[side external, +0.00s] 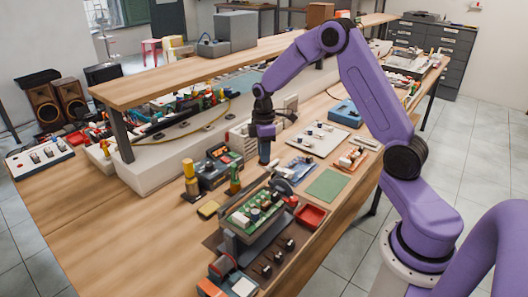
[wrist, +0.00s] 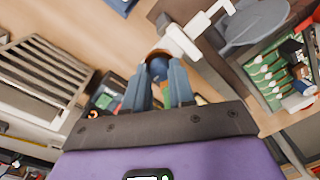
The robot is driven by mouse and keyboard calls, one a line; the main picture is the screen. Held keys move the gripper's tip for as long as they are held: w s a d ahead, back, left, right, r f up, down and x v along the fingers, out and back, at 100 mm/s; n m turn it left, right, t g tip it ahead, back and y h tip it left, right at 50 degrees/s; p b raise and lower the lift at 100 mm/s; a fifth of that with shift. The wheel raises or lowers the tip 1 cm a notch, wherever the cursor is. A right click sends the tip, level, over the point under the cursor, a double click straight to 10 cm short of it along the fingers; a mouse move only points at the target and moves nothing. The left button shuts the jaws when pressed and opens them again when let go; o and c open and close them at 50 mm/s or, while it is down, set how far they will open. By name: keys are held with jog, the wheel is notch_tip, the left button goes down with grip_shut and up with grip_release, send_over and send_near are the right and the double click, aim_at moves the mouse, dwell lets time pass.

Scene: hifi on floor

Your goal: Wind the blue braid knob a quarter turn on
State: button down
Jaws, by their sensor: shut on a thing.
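In the wrist view, my gripper's two fingers (wrist: 160,68) are shut on a small blue knob (wrist: 158,69). A brown edge shows at the knob's far side. The fingers hide much of the knob, so I cannot tell how far it is turned. In the side view the knob is hidden at the fingertips. A white bar (wrist: 180,40) lies right beside the fingertips, and the grey-blue disc (wrist: 255,22) is further right.
A green circuit board (side external: 252,210) sits in a holder at the front. A red tray (side external: 310,215) and a green mat (side external: 327,185) lie to the right. The bench's front left is bare.

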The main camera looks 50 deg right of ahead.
jog(key=m, duration=0.3)
jog(key=shift+m, duration=0.4)
jog(key=m, duration=0.4)
jog(key=shift+m, duration=0.3)
jog(key=m, duration=0.4)
jog(key=shift+m, duration=0.3)
jog(key=shift+m+t, duration=0.3)
jog(key=shift+m, duration=1.8)
jog(key=c, duration=1.2)
grip_release()
jog(key=shift+r, duration=0.15)
jog(key=r, duration=1.7)
jog(key=shift+s+d+r, duration=0.1)
jog(key=shift+s+d, duration=0.2)
